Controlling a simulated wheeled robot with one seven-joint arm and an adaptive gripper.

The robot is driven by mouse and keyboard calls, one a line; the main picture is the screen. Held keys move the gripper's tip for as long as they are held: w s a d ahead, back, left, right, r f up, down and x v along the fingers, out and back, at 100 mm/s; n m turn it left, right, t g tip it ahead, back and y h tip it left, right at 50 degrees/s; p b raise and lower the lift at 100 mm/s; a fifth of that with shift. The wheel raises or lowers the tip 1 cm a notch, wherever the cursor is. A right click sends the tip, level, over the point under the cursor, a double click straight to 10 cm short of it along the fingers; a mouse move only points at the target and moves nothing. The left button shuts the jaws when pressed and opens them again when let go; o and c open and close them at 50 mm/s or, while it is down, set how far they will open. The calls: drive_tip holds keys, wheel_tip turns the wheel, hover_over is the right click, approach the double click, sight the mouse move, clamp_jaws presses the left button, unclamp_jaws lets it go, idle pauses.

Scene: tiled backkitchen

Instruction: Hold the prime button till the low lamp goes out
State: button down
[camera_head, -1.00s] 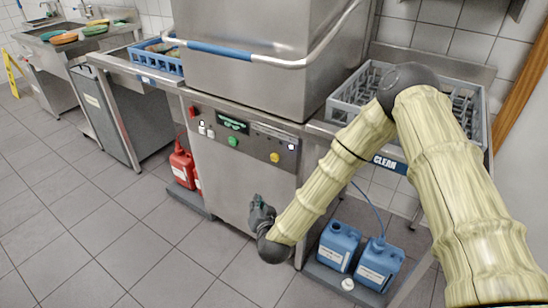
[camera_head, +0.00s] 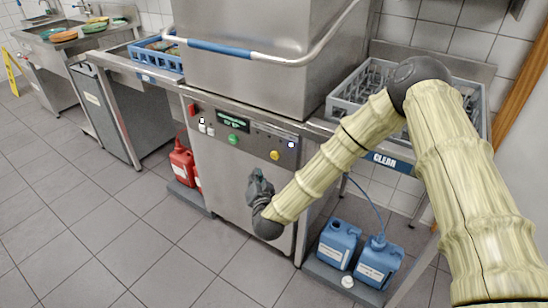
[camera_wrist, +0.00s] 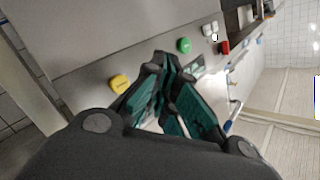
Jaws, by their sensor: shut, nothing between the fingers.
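The control panel on the front of the steel dishwasher (camera_head: 235,172) carries a green button (camera_head: 233,139) and a yellow button (camera_head: 275,155). They also show in the wrist view, the green one (camera_wrist: 184,45) beyond my fingertips and the yellow one (camera_wrist: 120,83) to their left. A small pale lamp or button (camera_head: 291,145) sits at the panel's right end. The labels are too small to read, so I cannot tell which button is prime or which lamp is low. My gripper (camera_head: 256,174) is shut and empty, below the panel and in front of the machine.
White switches (camera_head: 206,129), a red switch (camera_head: 192,110) and a dark display (camera_head: 232,121) share the panel. Blue jugs (camera_head: 338,243) and a red jug (camera_head: 182,164) stand low beside the machine. A grey rack (camera_head: 345,110) is at right.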

drive_tip(key=w+d, duration=0.4)
drive_tip(key=w, duration=0.1)
drive_tip(key=shift+w+b, duration=0.3)
drive_tip(key=shift+b, duration=0.05)
drive_tip(key=shift+w+d, duration=0.5)
drive_tip(key=shift+w, duration=0.2)
idle(3.1)
idle(1.8)
drive_tip(key=shift+s+a, duration=0.5)
drive_tip(key=shift+s, duration=0.2)
drive_tip(key=shift+s+a, duration=0.1)
drive_tip(key=shift+s, duration=0.05)
drive_tip(key=shift+s+a, duration=0.7)
drive_tip(key=shift+s, duration=0.25)
drive_tip(key=shift+s+a, duration=0.65)
drive_tip(key=shift+s, duration=0.3)
